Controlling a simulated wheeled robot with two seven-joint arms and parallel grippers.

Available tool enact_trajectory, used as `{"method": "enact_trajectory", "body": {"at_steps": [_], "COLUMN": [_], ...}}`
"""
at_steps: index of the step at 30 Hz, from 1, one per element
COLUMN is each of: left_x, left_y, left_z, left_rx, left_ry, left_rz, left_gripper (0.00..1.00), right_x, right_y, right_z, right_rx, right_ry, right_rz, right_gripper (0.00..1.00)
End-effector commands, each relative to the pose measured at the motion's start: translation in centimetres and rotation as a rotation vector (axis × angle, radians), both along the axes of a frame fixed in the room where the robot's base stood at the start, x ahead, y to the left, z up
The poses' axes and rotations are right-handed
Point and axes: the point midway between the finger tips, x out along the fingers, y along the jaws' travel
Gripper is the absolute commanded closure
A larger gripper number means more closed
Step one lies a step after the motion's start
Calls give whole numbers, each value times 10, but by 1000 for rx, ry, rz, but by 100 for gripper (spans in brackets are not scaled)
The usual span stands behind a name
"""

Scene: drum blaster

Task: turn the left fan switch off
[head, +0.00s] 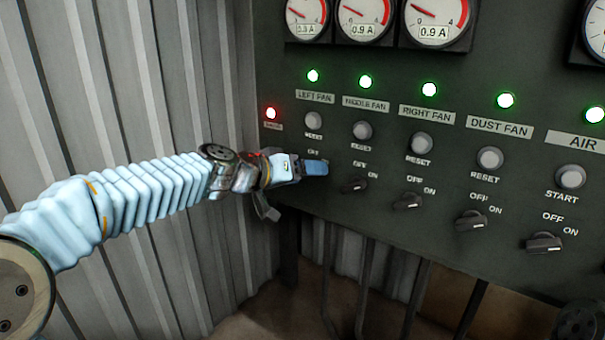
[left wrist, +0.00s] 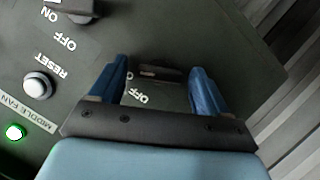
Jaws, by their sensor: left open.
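The left fan switch is a small dark knob between my blue fingertips in the left wrist view (left wrist: 156,71); part of "OFF" shows beside it, and I cannot tell which way it points. In the head view my left gripper hides it. My left gripper (head: 303,169) is at the panel, below the LEFT FAN label (head: 315,97) and its reset button (head: 313,120). In the left wrist view the gripper (left wrist: 160,70) is open, with a finger on either side of the knob; contact is not clear. The left fan light (head: 313,76) glows green. My right gripper is not seen.
To the right are the middle fan switch (head: 355,185), right fan switch (head: 408,201), dust fan switch (head: 472,220) and air switch (head: 544,242). A red light (head: 271,113) glows at the panel's left edge. A corrugated metal wall (head: 110,90) stands left of the panel.

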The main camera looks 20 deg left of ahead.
Motion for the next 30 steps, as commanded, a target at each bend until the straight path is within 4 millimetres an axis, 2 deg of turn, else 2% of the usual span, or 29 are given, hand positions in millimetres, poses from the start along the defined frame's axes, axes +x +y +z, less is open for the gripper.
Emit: {"method": "enact_trajectory", "body": {"at_steps": [8, 19, 25, 30], "left_x": [1, 1, 1, 2], "left_y": [-1, 0, 0, 1], "left_z": [-1, -1, -2, -5], "left_rx": [0, 0, -11, -63], "left_ry": [0, 0, 4, 22], "left_rz": [0, 0, 0, 2], "left_gripper": [23, 79, 79, 79], "right_x": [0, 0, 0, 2], "right_y": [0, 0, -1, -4], "right_z": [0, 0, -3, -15], "right_rx": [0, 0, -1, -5], "right_ry": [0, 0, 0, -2], "right_rz": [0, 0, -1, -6], "right_gripper": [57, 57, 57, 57]}}
